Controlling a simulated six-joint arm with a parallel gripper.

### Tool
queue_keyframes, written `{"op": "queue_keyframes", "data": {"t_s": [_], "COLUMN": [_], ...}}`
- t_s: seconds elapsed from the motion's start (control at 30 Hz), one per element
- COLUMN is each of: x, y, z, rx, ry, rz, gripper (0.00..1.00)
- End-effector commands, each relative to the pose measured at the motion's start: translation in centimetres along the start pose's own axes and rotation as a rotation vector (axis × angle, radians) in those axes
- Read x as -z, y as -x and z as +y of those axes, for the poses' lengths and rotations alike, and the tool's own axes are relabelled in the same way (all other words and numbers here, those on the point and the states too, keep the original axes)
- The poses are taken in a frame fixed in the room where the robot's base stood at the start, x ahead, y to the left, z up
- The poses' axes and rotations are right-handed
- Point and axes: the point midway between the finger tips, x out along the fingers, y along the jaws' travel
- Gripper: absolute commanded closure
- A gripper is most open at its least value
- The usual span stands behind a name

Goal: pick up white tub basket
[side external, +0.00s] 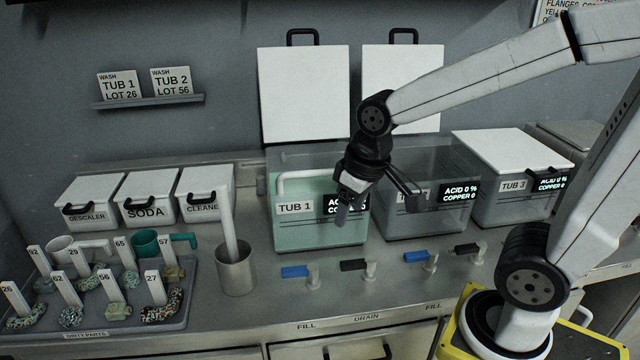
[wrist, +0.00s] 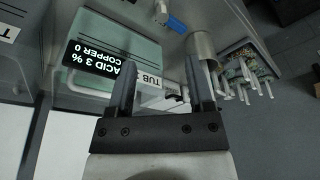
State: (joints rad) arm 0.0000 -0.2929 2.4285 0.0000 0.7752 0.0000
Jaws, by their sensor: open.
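Tub 1 (side external: 300,232) is an open, see-through tub with pale green liquid, its white lid (side external: 304,95) standing upright behind it. A white bar (side external: 300,175), seemingly the basket's handle, shows at the tub's upper left; the rest of the basket is hard to make out. A white bar also shows along the tub in the wrist view (wrist: 88,91). My gripper (side external: 343,212) points down at the right part of Tub 1, right of the bar, partly covering the tub's display. In the wrist view its fingers (wrist: 159,75) are apart with nothing held between them.
Tub 2 (side external: 425,222) stands open to the right, with lidded Tub 3 (side external: 505,205) beyond. A metal cup (side external: 236,274) holding a white rod stands left of Tub 1. A tray (side external: 170,322) of tagged parts is farther left. Blue and black valve handles line the front.

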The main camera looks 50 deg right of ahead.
Motion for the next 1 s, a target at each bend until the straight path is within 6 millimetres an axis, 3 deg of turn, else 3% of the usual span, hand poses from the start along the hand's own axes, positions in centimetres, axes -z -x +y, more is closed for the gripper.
{"op": "queue_keyframes", "data": {"t_s": [0.57,1.0], "x": [2.2,8.0], "y": [-1.0,-2.4], "z": [3.7,9.7], "rx": [-0.214,-0.601], "ry": [0.137,0.379], "rz": [-0.09,-0.182], "gripper": [0.33,0.33]}}
